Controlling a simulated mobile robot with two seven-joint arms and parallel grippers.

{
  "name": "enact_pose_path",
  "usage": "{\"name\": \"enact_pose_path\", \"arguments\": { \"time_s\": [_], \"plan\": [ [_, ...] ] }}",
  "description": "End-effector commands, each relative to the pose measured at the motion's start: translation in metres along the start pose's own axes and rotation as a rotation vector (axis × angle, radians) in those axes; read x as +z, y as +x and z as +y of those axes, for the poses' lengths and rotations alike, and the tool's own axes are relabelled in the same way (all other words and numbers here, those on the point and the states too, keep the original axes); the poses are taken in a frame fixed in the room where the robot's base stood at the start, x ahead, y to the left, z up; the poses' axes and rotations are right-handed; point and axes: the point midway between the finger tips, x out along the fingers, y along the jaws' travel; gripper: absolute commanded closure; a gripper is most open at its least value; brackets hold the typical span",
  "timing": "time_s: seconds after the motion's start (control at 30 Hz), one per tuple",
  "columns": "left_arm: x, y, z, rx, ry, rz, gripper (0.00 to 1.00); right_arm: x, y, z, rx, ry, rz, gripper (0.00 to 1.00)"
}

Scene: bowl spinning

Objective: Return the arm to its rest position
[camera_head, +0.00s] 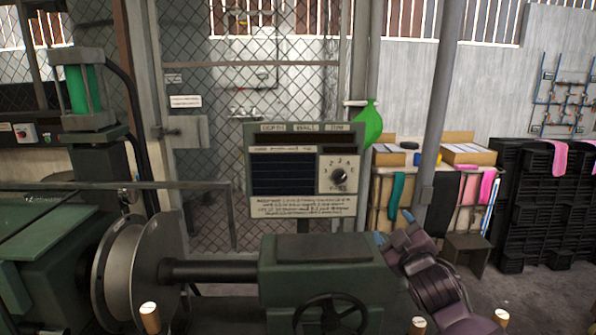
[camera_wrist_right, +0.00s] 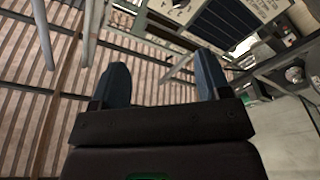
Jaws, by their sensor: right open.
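My right gripper (camera_head: 394,227) is raised at the right of the green tailstock (camera_head: 325,262) in the head view, with its arm coming up from the lower right. In the right wrist view my right gripper (camera_wrist_right: 161,70) has its two blue-grey fingers apart, with nothing between them. The spinning machine's round metal disc (camera_head: 130,270) stands at the left, with a dark shaft (camera_head: 215,271) between it and the tailstock. I see no bowl. My left gripper is not in view.
A control panel (camera_head: 268,208) stands behind the tailstock. A handwheel (camera_head: 330,316) is at the front. A grey post (camera_head: 437,110) rises behind my right gripper. Black crates (camera_head: 545,205) are stacked at the right. Open floor (camera_head: 535,290) shows at the lower right.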

Motion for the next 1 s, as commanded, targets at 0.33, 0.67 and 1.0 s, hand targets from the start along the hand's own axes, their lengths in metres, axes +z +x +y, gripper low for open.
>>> {"name": "enact_pose_path", "arguments": {
  "time_s": [0.33, 0.67, 1.0],
  "plan": [
    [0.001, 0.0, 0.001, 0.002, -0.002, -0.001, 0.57, 0.078, -0.081, -0.057, -0.071, 0.294, -0.11, 0.3],
    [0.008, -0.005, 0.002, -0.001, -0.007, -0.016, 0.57, 0.165, -0.207, -0.117, -0.102, 0.523, -0.331, 0.3],
    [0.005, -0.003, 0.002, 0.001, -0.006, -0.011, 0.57, 0.228, -0.344, -0.163, -0.112, 0.602, -0.598, 0.3]
  ]
}}
